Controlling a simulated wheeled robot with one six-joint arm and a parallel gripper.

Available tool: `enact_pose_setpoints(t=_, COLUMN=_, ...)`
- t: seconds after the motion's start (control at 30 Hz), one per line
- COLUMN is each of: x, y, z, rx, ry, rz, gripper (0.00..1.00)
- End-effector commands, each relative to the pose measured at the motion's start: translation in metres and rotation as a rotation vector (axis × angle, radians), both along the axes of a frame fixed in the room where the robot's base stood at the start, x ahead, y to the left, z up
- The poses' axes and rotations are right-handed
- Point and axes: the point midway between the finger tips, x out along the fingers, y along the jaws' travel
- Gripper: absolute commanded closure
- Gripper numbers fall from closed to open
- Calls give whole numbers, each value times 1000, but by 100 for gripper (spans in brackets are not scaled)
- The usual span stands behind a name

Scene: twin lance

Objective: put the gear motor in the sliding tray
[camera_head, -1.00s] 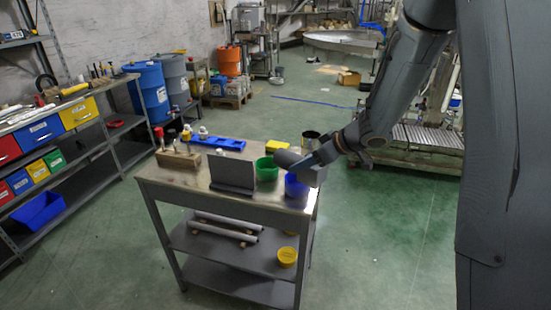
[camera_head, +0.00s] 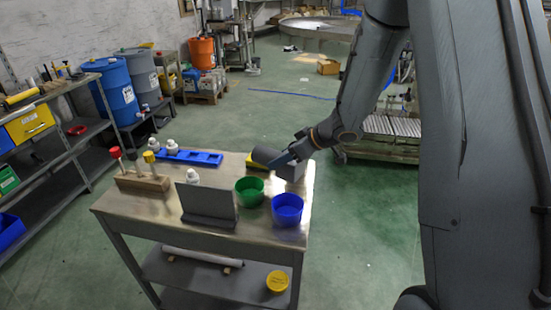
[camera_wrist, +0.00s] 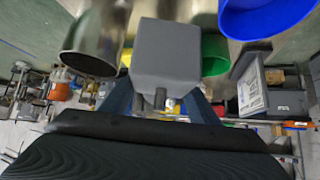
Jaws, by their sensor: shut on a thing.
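In the wrist view the motor's square grey face (camera_wrist: 167,55) fills the middle, with a short shaft toward the camera, between my gripper's fingers (camera_wrist: 160,105). Whether the motor touches the bench I cannot tell. I cannot identify a sliding tray in either view.
The workbench (camera_head: 150,205) holds a green bin (camera_head: 249,190), a blue bin (camera_head: 287,209), an upright grey panel (camera_head: 207,202), a wooden block with knobbed pegs (camera_head: 142,180) and a blue rack (camera_head: 200,157). A metal can (camera_wrist: 93,45) is close beside the motor. Open floor lies right.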

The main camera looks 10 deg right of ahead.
Motion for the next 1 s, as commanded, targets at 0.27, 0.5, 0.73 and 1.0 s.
enact_pose_setpoints(t=0.27, x=2, y=0, z=-24, rx=3, ry=-6, rz=-1, gripper=100)
enact_pose_setpoints(t=0.5, x=1, y=0, z=-45, rx=2, ry=-3, rz=-1, gripper=100)
enact_pose_setpoints(t=0.73, x=2, y=0, z=-65, rx=2, ry=-5, rz=-1, gripper=100)
enact_pose_setpoints(t=1.0, x=2, y=0, z=-67, rx=2, ry=-7, rz=-1, gripper=100)
